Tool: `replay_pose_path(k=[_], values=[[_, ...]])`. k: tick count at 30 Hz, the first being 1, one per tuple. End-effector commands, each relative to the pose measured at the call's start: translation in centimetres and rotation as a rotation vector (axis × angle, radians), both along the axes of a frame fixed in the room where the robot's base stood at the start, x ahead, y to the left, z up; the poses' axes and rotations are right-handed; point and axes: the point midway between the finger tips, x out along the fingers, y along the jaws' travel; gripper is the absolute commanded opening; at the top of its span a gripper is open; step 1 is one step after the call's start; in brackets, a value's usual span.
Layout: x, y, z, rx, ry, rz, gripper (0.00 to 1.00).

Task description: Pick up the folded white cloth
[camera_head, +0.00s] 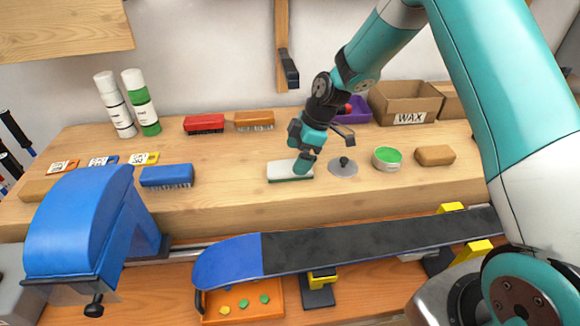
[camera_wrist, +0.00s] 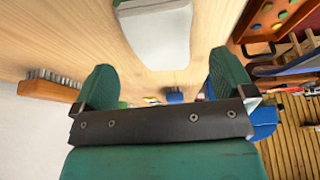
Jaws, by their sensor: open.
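A metal disc with a knob (camera_head: 343,167), a green-topped tin (camera_head: 387,158) and a tan block (camera_head: 435,155) stand to the right. A blue brush (camera_head: 167,176) is left. Red (camera_head: 204,123) and orange brushes (camera_head: 254,120) lie behind. A board (camera_head: 365,244) lies in front.

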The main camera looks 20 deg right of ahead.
Motion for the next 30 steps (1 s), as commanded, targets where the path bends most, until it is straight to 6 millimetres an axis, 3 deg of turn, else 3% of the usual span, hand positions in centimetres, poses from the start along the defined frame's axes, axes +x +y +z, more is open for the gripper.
replay_pose_path(k=[6,15,22,24,30], values=[[0.1,1.5,-2.7,0.001,0.004,0.002,1.00],[0.2,1.7,-3.5,0.000,0.001,0.000,1.00],[0.2,1.7,-3.4,0.000,0.001,0.000,0.49],[0.2,1.7,-3.4,0.000,0.001,0.000,0.45],[0.2,1.7,-3.4,0.000,0.001,0.000,0.45]])
